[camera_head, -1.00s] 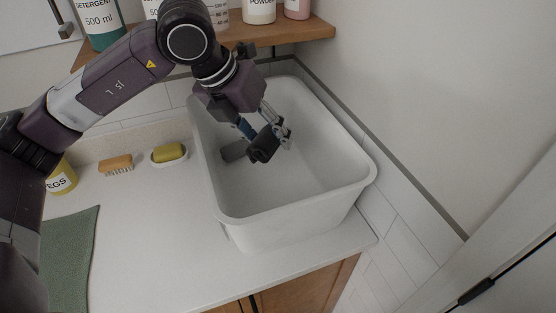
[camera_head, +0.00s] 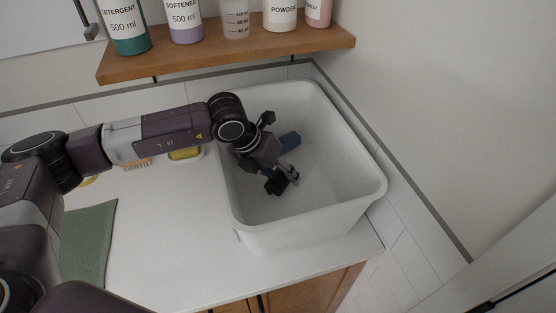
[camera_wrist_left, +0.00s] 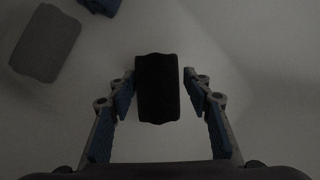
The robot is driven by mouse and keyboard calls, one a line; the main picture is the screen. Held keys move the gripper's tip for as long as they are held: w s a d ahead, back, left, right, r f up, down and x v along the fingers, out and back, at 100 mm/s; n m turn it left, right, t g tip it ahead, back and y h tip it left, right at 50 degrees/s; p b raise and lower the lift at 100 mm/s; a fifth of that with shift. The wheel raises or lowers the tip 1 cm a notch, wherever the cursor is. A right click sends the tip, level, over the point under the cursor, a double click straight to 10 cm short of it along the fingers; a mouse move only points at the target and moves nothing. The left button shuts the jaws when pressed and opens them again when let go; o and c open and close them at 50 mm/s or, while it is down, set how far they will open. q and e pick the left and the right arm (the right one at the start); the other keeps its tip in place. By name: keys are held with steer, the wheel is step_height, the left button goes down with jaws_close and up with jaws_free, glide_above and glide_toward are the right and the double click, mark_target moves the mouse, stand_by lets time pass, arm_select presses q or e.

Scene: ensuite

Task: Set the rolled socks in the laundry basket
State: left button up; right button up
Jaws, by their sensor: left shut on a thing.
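The laundry basket (camera_head: 345,194) is a white open tub on the right end of the counter. My left gripper (camera_head: 284,179) reaches down inside it and is shut on a black sock roll (camera_head: 274,187). In the left wrist view the black roll (camera_wrist_left: 157,88) sits between the two fingers, above the pale basket floor. A blue sock roll (camera_head: 290,139) lies in the basket beyond the gripper. A grey sock roll (camera_wrist_left: 45,43) shows at the upper left of the wrist view; in the head view my arm seems to hide it. My right gripper is not in view.
A wooden shelf (camera_head: 220,58) with several bottles hangs behind the basket. A green cloth (camera_head: 88,245), a brush (camera_head: 138,166) and a yellow soap (camera_head: 185,154) are on the counter to the left. The counter front is clear. A wall stands close on the right.

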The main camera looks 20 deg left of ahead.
arm_select(q)
steer(key=shift+w+a, duration=0.25)
steer(key=shift+w, duration=0.35)
steer(key=w, duration=0.1)
steer(key=w+a+p, duration=0.1)
steer(key=w, duration=0.1)
steer(key=shift+a+r+p, duration=0.15)
steer(key=shift+a+p, duration=0.1)
steer(key=shift+p, duration=0.1)
steer(key=shift+s+f+p, duration=0.1)
steer(key=shift+f+p, duration=0.3)
steer(key=shift+f, duration=0.3)
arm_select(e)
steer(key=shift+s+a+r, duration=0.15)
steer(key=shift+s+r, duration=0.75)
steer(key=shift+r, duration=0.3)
arm_select(q)
steer(key=shift+f, duration=0.1)
steer(key=shift+f+b, duration=0.15)
steer(key=shift+b, duration=0.15)
steer(key=o, duration=1.1)
steer(key=shift+o, duration=0.2)
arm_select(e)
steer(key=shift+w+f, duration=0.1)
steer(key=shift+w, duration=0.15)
